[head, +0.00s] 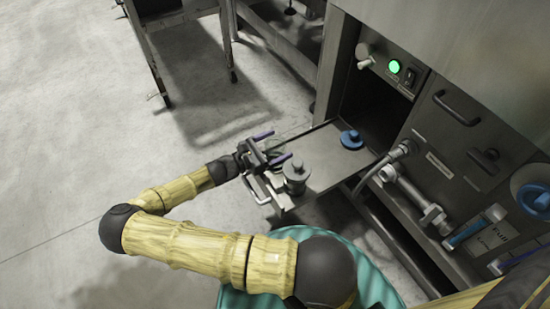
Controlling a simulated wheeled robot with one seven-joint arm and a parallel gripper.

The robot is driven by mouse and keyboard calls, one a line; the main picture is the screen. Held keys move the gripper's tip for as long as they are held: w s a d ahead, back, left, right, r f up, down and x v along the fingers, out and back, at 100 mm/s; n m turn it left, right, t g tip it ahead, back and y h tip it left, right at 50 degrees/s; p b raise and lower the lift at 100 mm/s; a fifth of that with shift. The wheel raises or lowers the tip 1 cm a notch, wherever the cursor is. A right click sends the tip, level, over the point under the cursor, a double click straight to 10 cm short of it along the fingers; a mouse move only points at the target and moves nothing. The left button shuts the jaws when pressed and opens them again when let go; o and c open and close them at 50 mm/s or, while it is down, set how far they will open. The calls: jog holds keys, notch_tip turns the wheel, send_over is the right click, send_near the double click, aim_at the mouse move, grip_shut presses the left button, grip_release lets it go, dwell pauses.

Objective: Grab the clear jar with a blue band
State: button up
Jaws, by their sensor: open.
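My gripper (273,147) is open, with two purple-tipped fingers spread apart over the left edge of a pulled-out metal shelf (325,165). A small, dim, partly see-through shape (275,154) shows between and just below the fingers. It may be the clear jar, but the fingers cover part of it and I cannot make out a blue band. No hold on it is visible.
A grey lidded canister (295,180) stands on the shelf just below the gripper. A blue round object (351,139) lies at the shelf's back, by the machine opening. A handle (257,189) juts from the shelf front. The floor (70,150) at left is clear.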

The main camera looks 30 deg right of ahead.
jog(key=shift+d, duration=0.1)
jog(key=shift+r, duration=0.1)
dwell(0.3)
jog(key=c, duration=1.1)
jog(key=shift+c, duration=0.2)
notch_tip(320, 180, up, 10)
jog(key=p, duration=0.6)
